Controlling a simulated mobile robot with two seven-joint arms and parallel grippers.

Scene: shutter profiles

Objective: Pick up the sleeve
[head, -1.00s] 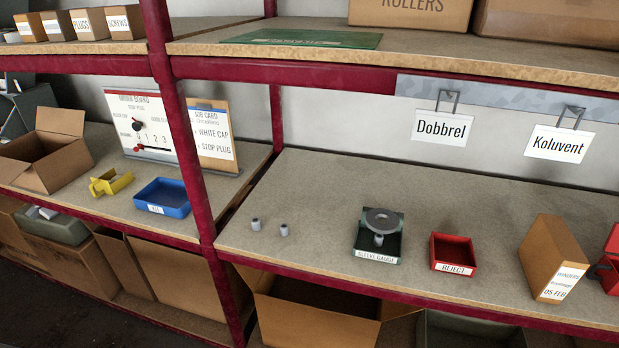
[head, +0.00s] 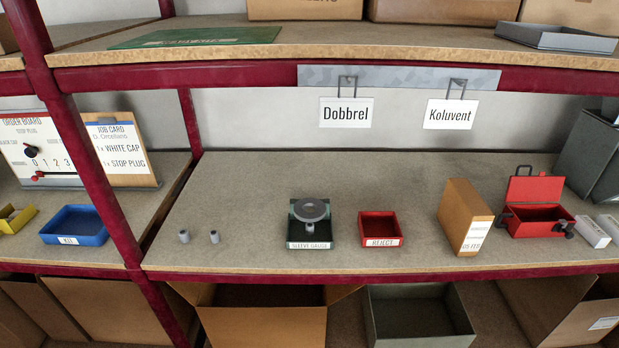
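Two small grey cylinders that look like sleeves stand on the middle shelf, a left one (head: 184,236) and a right one (head: 215,237), a little apart. To their right is the dark sleeve gauge tray (head: 309,245), labelled "SLEEVE GAUGE", with a grey ring-topped gauge (head: 310,209) on it. A short grey cylindrical part shows below the ring; I cannot tell if it is a sleeve or part of the gauge. Neither of my grippers is in view.
A red reject tray (head: 380,229), a brown box (head: 463,217) and an open red toolbox (head: 537,208) stand further right. A red upright post (head: 88,150) stands left of the cylinders, with a blue kit tray (head: 75,226) beyond. The upper shelf (head: 400,42) overhangs.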

